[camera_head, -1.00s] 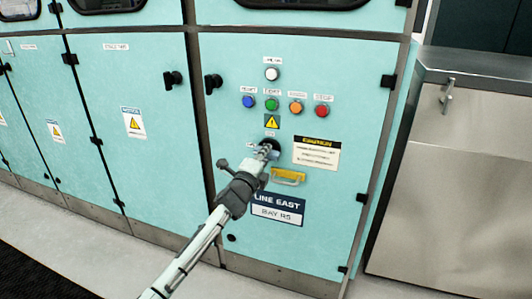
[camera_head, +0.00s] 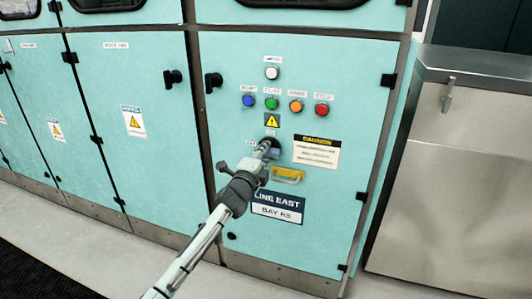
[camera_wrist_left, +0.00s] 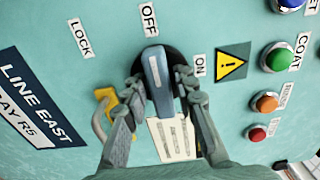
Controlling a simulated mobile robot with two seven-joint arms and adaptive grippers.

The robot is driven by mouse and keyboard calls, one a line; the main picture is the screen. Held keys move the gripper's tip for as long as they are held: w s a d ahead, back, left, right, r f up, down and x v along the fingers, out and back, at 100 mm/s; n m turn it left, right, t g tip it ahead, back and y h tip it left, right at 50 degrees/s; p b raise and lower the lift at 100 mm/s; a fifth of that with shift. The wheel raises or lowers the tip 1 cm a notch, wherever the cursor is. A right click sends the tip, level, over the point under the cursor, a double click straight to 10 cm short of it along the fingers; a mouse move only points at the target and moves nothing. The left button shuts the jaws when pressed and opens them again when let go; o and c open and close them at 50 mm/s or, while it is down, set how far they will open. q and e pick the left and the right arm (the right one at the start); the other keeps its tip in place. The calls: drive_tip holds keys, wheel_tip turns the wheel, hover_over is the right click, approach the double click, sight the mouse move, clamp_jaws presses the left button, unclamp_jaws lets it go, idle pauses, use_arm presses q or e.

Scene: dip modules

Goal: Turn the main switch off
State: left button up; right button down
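The main switch (camera_wrist_left: 157,76) is a rotary switch with a blue-grey handle on a dark round base. In the left wrist view its handle points toward the OFF label (camera_wrist_left: 149,19), with the LOCK label (camera_wrist_left: 79,37) to the left and the ON label (camera_wrist_left: 199,65) to the right. My left gripper (camera_wrist_left: 163,90) has one finger along each side of the handle, close against it. In the head view the left gripper (camera_head: 262,152) is at the switch and covers much of it. My right gripper is not in view.
A yellow padlock-like part (camera_head: 287,174) hangs just right of and below the switch; in the wrist view it is close to the left finger. Coloured buttons (camera_head: 271,103) sit above, and a caution label (camera_head: 316,152) to the right. A metal cabinet (camera_head: 455,190) stands at right.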

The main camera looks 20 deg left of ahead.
use_arm(q)
drive_tip(key=shift+o, duration=0.8)
drive_tip(key=shift+s, duration=0.2)
drive_tip(key=s, duration=1.1)
drive_tip(key=shift+s+a, duration=0.25)
drive_tip(key=shift+s, duration=0.05)
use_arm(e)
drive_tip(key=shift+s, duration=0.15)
use_arm(q)
drive_tip(key=shift+f, duration=0.1)
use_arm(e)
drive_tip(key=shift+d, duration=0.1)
